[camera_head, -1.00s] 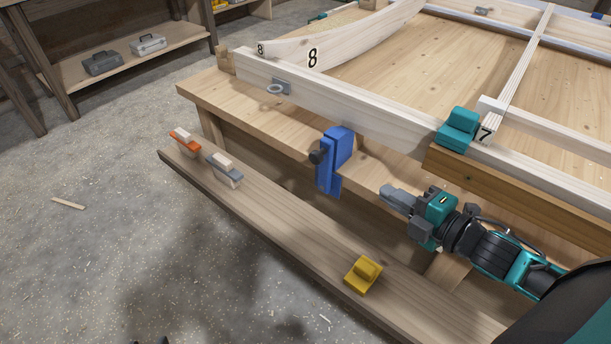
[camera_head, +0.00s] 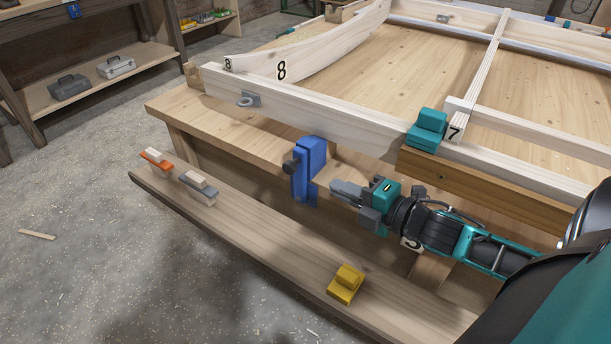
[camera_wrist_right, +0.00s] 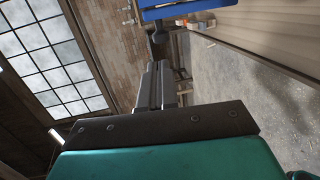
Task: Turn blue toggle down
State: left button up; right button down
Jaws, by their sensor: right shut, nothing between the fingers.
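The blue toggle (camera_head: 312,158) is a blue clamp-like block on the front edge of the workbench, with a dark round knob on its left side and a blue part hanging down. My right gripper (camera_head: 335,188) is shut and empty, just right of the toggle's lower part, with a small gap in the head view. In the right wrist view the toggle (camera_wrist_right: 180,10) shows at the top, its dark knob (camera_wrist_right: 158,35) beyond the tips of the gripper fingers (camera_wrist_right: 155,70). I cannot tell whether they touch. My left gripper is not in view.
A wooden beam with a yellow block (camera_head: 346,284), a grey-based block (camera_head: 199,188) and an orange-based block (camera_head: 156,160) runs below the bench. A teal block (camera_head: 427,130) sits on the white frame (camera_head: 340,125). Open floor lies to the left.

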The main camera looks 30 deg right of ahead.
aim_at(294, 169)
jog(key=b+x, duration=0.2)
jog(key=x, duration=0.7)
jog(key=shift+w+a, duration=0.1)
jog(key=shift+w, duration=0.2)
